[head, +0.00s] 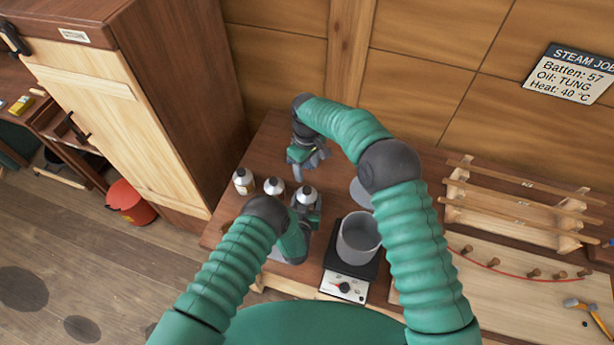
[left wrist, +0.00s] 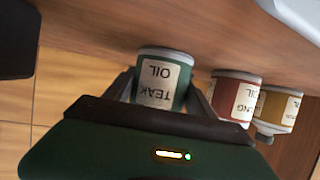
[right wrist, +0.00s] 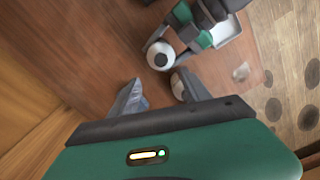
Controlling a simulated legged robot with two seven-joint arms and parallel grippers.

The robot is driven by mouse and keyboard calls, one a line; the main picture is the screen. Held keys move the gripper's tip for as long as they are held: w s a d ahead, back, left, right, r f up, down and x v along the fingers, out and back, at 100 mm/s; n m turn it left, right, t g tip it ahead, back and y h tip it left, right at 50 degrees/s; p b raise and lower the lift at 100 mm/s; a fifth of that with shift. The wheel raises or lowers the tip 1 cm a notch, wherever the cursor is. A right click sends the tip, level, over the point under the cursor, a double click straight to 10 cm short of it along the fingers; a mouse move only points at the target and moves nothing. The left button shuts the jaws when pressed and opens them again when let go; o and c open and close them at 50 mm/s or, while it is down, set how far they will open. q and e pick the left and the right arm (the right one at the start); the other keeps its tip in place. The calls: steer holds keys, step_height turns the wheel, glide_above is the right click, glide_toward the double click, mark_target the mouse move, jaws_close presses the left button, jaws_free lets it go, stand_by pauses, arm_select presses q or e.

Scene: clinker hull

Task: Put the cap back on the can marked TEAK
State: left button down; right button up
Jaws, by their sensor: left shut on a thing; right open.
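The green TEAK OIL can (left wrist: 163,78) is between the fingers of my left gripper (left wrist: 160,92), which is shut on it. In the head view this can (head: 306,193) is the rightmost of a row of three, with my left gripper (head: 305,207) at its front. In the right wrist view its pale top (right wrist: 160,55) has a dark round centre; I cannot tell whether that is an opening or a cap. My right gripper (head: 310,166) is open and empty behind the cans; its fingers (right wrist: 157,88) are apart above the bench. I cannot make out a loose cap.
A red can (left wrist: 236,95) and a yellow can (left wrist: 278,108) stand beside the TEAK can. A grey pot (head: 359,238) sits on a hot plate (head: 345,285) to the right. A tall wooden cabinet (head: 120,110) is at left. A wooden rack (head: 520,215) stands at right.

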steer(key=shift+r, duration=0.55)
arm_select(q)
steer(key=shift+c, duration=1.2)
jaws_free()
steer(key=shift+s, duration=0.1)
arm_select(e)
steer(key=shift+f, duration=0.1)
arm_select(q)
steer(key=b+v, duration=0.3)
steer(key=v, duration=1.2)
steer(key=shift+s+a+f, duration=0.1)
steer(key=shift+s+f, duration=0.05)
steer(key=shift+s, duration=0.15)
steer(key=shift+s+a+r, duration=0.1)
steer(key=shift+s+r, duration=0.2)
steer(key=shift+s, duration=0.15)
arm_select(e)
step_height(320, 180, down, 3)
